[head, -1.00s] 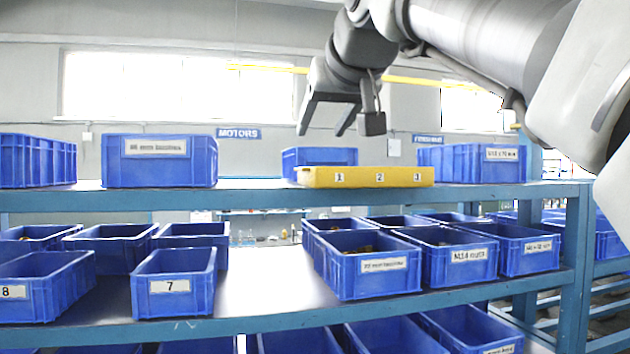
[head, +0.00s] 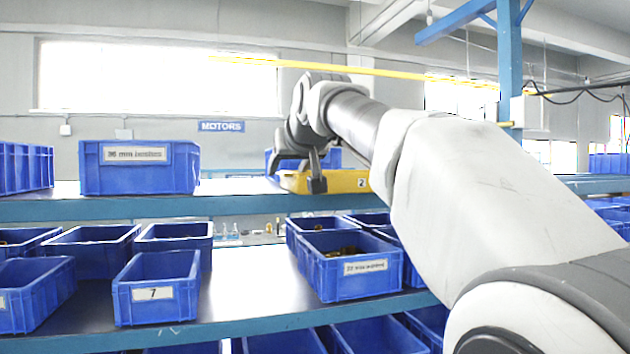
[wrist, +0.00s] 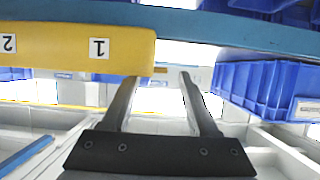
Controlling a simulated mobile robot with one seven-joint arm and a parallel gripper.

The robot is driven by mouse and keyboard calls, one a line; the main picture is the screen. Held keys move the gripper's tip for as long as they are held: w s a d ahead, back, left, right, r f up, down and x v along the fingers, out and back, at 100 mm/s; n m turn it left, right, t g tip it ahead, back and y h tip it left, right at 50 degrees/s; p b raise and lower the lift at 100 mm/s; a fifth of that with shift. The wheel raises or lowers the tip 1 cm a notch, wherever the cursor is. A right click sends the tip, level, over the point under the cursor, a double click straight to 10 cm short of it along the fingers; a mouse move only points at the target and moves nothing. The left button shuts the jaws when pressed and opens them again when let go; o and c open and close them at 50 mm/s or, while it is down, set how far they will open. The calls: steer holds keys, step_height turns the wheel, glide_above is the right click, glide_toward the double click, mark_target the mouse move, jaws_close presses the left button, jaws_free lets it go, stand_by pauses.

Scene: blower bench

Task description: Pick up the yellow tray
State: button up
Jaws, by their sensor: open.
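The yellow tray (head: 340,182) lies on the top shelf in the head view, its label 2 showing. My arm hides its right part, and my gripper (head: 297,178) is in front of its left end. In the wrist view the tray (wrist: 75,50) enters from the left with labels 2 and 1. My gripper (wrist: 160,77) is open there with nothing between its fingers. The left fingertip meets the tray's lower edge near its end in the picture; the right finger is beyond that end. I cannot tell if they touch.
A large blue bin (head: 140,167) stands left of the tray on the top shelf (head: 120,208). Another blue bin (head: 330,158) is behind the tray. Several blue bins fill the shelf below. Bare shelf shows between the large bin and the tray.

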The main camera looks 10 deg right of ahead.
mark_target(287, 173)
steer(key=p+x, duration=0.1)
steer(key=x, duration=0.2)
steer(key=shift+w+f, duration=0.2)
steer(key=shift+w, duration=0.2)
jaws_close()
steer(key=shift+r, duration=0.1)
stand_by(1.0)
